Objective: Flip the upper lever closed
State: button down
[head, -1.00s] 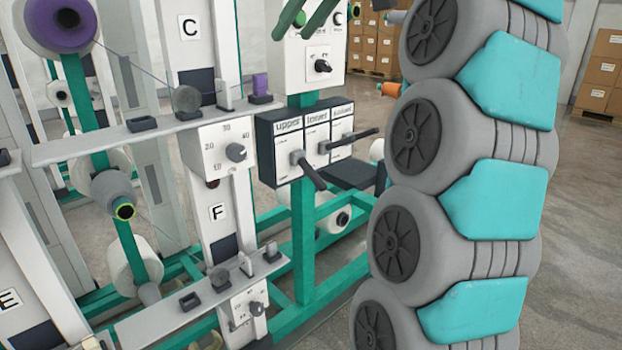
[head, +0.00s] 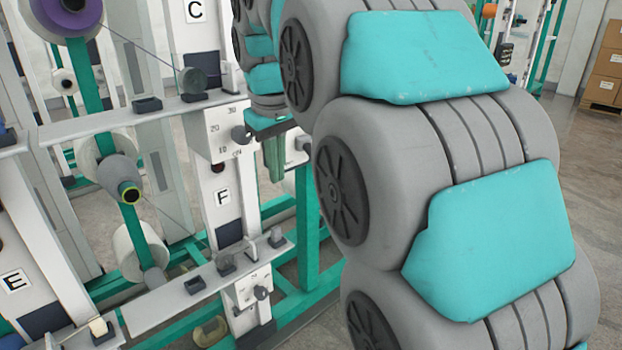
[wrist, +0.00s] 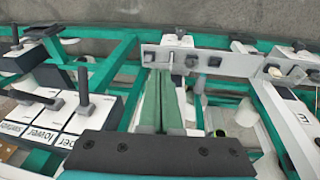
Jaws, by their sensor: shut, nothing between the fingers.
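The lever box (wrist: 45,125) shows at the left of the wrist view, its lettering upside down. The panel ending in "per" (wrist: 68,142) is partly cut by my gripper's housing. A dark lever (wrist: 83,86) stands up from that panel's far end. Another dark lever (wrist: 34,97) lies out to the left by the "lower" panel. My gripper (wrist: 160,78) has its two green fingers together, empty, to the right of the box and apart from the levers. In the head view, my gripper (head: 275,165) points down. My arm hides most of the lever box there.
A white unit with a dial (head: 222,135) stands left of my gripper, with a shelf (head: 165,115) beside it. A lower shelf (head: 180,285) and green frame bars (head: 308,215) lie below. Thread bobbins (head: 120,175) hang at the left.

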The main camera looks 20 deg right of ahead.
jog(key=s+d+f+n+g+h+b, duration=0.3)
jog(key=d+f+g+h, duration=0.2)
jog(key=d+f+h, duration=0.55)
jog(key=w+a+f+n+t+h+b, duration=0.1)
jog(key=w+a+f+n+t+h, duration=0.2)
jog(key=w+a, duration=0.5)
jog(key=w+a+f+n+t+h, duration=0.3)
jog(key=w+a+f+n+h, duration=0.1)
jog(key=w+a, duration=0.4)
jog(key=shift+n+h+b, duration=0.4)
jog(key=shift+n+h, duration=0.1)
jog(key=shift+h, duration=0.35)
jog(key=shift+w+f, duration=0.1)
jog(key=x, duration=2)
jog(key=shift+w+p, duration=0.15)
jog(key=shift+p, duration=0.15)
